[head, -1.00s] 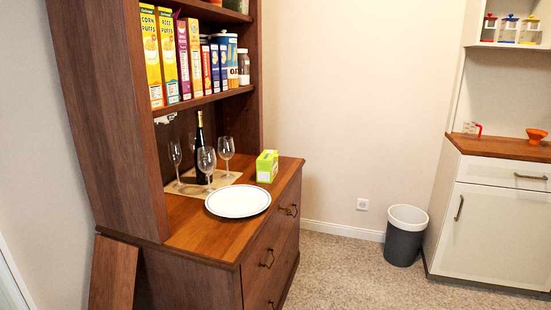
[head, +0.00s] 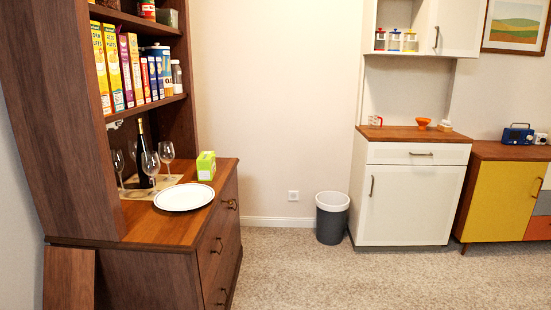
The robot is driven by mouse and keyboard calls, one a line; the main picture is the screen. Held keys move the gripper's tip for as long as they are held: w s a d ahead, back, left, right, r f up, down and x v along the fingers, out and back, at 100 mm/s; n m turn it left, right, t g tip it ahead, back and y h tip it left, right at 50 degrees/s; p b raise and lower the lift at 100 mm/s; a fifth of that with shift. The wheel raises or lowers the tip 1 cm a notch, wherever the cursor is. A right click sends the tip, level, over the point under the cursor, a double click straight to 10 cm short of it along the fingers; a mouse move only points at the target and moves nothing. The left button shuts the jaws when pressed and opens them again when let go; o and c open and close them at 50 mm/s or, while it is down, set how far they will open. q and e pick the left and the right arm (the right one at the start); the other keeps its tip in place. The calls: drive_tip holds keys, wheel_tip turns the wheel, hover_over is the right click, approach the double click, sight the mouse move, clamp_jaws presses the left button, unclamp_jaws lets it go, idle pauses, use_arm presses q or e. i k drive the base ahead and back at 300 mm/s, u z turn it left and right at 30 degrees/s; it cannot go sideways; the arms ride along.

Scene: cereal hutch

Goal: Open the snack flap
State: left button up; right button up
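The dark wooden hutch (head: 50,130) stands at the left, with cereal boxes (head: 112,68) on its open shelf. A brown wooden panel (head: 68,278) shows at the lower left beside the hutch base; I cannot tell whether it is the snack flap. No other part is clearly recognizable as the flap. The white cabinet (head: 410,205) across the room has a shut door and a shut drawer. Neither of my grippers is in view.
On the hutch counter stand a white plate (head: 184,197), a green box (head: 206,165), a dark bottle (head: 146,160) and wine glasses. A grey bin (head: 332,222) stands by the back wall. A yellow-doored sideboard (head: 500,200) is at the right. The carpet between is clear.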

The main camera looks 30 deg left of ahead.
sight(204, 155)
drive_tip(key=u, duration=0.05)
drive_tip(key=i, duration=1.9)
drive_tip(key=u, duration=1.15)
drive_tip(key=i, duration=1.9)
drive_tip(key=u, duration=1.5)
